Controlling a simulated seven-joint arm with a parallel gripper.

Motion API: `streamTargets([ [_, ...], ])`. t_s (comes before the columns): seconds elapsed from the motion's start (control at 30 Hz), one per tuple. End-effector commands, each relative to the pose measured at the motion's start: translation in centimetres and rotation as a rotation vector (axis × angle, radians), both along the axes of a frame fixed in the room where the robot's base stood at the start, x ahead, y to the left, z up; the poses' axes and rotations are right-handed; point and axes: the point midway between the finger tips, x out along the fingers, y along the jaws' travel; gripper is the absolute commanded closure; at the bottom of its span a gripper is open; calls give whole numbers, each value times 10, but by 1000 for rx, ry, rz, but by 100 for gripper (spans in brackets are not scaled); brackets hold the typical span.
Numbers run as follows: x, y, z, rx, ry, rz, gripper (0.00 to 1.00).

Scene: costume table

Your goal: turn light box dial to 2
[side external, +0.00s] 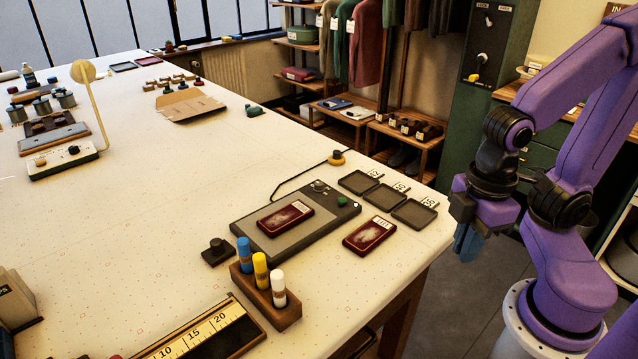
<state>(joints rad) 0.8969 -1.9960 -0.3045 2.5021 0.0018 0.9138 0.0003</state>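A flat dark box with a pale top panel, seemingly the light box (325,220), lies on the table near its right edge. A small round knob (320,187), seemingly its dial, sits on the far end strip beside a green button (342,202). The dial's marks and setting are too small to read. My gripper (466,248) hangs pointing down, off the table's right edge, well to the right of the box and touching nothing. Its fingers overlap in this view, so their opening is unclear.
Dark trays (386,197) and another red card (370,234) lie right of the box. A black knob block (216,250) and a wooden marker holder (266,295) stand at its near side. The table's middle is clear.

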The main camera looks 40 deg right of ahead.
Motion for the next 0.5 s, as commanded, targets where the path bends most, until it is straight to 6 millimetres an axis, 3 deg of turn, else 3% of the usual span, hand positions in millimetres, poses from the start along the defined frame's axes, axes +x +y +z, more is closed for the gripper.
streamTargets([
  [0.03,1,1,0,1,0,-2,71],
  [0.1,6,3,2,6,3,-9,50],
  [0.27,33,14,9,31,13,-44,50],
  [0.5,102,28,25,101,15,-110,50],
])
